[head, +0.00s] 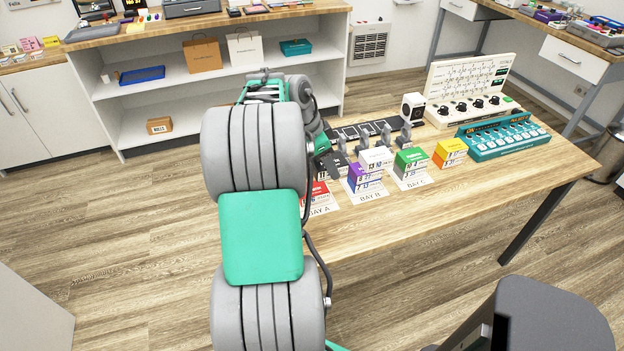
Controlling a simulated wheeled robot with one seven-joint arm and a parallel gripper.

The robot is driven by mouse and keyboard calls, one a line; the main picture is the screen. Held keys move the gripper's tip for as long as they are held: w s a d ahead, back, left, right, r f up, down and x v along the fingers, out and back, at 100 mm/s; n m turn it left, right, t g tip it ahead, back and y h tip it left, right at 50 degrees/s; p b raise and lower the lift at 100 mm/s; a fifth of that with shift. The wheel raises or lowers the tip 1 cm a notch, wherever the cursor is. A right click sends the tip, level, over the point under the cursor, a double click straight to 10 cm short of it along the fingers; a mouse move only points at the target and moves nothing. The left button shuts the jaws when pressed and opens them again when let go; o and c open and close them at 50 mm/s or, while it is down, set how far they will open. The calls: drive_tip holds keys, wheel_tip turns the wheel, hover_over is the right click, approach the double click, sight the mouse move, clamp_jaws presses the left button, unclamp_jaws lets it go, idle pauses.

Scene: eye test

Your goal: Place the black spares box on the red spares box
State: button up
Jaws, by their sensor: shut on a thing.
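The red spares box (318,190) stands on the BAY A card at the table's near left edge, partly hidden behind my arm. My gripper (323,152) is just above and behind it in the picture, mostly hidden by my own arm links. It is shut on the black spares box (335,167), a small dark shape beside the red box in the picture. I cannot tell whether the black box touches the red one.
To the right are a purple box (360,172), a white box (377,157), a green box (410,158) and a yellow box (450,148). Behind them stand grey upright parts on a black strip (350,133). A teal device (502,138) and a cream panel (468,88) stand farther right. The front right tabletop is clear.

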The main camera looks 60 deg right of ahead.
hover_over(317, 187)
drive_tip(key=a, duration=0.1)
drive_tip(key=f, duration=0.5)
drive_tip(key=shift+w+f, duration=0.2)
drive_tip(key=shift+w, duration=0.1)
drive_tip(key=shift+w+f+p, duration=0.15)
drive_tip(key=shift+f, duration=0.8)
drive_tip(key=shift+w+f+p, duration=0.1)
drive_tip(key=shift+f+p, duration=0.05)
drive_tip(key=shift+f, duration=0.8)
drive_tip(key=o, duration=1.5)
drive_tip(key=shift+c, duration=0.2)
